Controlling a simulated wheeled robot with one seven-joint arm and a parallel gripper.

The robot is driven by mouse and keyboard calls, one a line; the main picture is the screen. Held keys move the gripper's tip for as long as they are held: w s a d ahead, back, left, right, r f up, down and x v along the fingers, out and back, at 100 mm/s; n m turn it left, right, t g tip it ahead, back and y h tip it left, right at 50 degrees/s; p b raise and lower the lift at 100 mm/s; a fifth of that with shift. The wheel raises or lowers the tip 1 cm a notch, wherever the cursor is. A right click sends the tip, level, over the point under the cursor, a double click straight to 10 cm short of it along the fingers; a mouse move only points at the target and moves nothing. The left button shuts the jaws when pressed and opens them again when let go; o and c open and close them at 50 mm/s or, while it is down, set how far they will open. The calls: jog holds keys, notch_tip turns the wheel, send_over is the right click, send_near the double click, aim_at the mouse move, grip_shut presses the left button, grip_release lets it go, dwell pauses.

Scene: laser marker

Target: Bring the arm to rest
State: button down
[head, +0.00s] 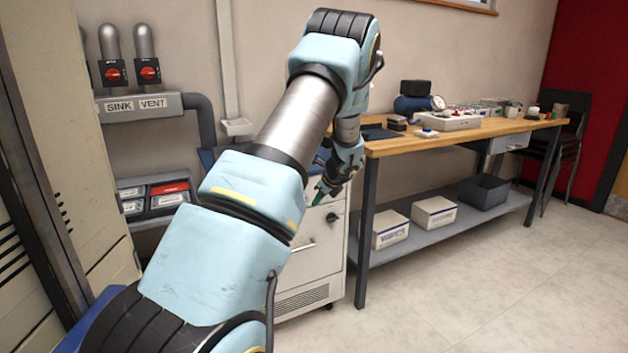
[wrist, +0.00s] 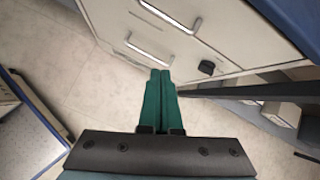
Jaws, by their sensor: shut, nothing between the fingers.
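My gripper (wrist: 160,75) shows in the wrist view with its two green fingers shut together and nothing between them. It points down past the front of a white drawer cabinet (wrist: 220,50). In the head view my arm reaches up from the bottom left and bends down at the wrist. My gripper (head: 319,196) hangs there in front of the cabinet (head: 335,262), near the left end of the workbench. Its fingertips are small and partly dark in that view. I cannot tell how far they are from the drawer fronts.
The wooden workbench (head: 465,133) stands to the right, with a white device (head: 447,121) and several small items on it. Boxes (head: 434,212) and a dark bin (head: 483,191) sit on its lower shelf. Sink and vent valves (head: 147,70) are on the left wall. The floor (head: 500,290) at right is clear.

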jog(key=s+a+r+n+g+h+p, duration=0.1)
jog(key=s+a+r+n, duration=0.25)
jog(key=s, duration=0.25)
jog(key=s+a+r+n+g+p, duration=0.1)
jog(key=s+a+r+n+p, duration=0.1)
jog(key=s+r+n, duration=0.3)
jog(key=s+a+r+n+g+h+p, duration=0.1)
jog(key=s+a+r+n+g, duration=0.15)
jog(key=s+n, duration=0.35)
jog(key=s+a+r+n+h+p, duration=0.1)
jog(key=s+r+n, duration=0.2)
jog(key=s, duration=0.6)
jog(key=s+a+r+n+h+p, duration=0.1)
jog(key=s+r+n+p, duration=0.1)
jog(key=s+n, duration=0.5)
jog(key=s+r, duration=0.1)
jog(key=s, duration=0.2)
jog(key=shift+s+r+p, duration=0.25)
jog(key=shift+p, duration=0.05)
jog(key=shift+g, duration=0.25)
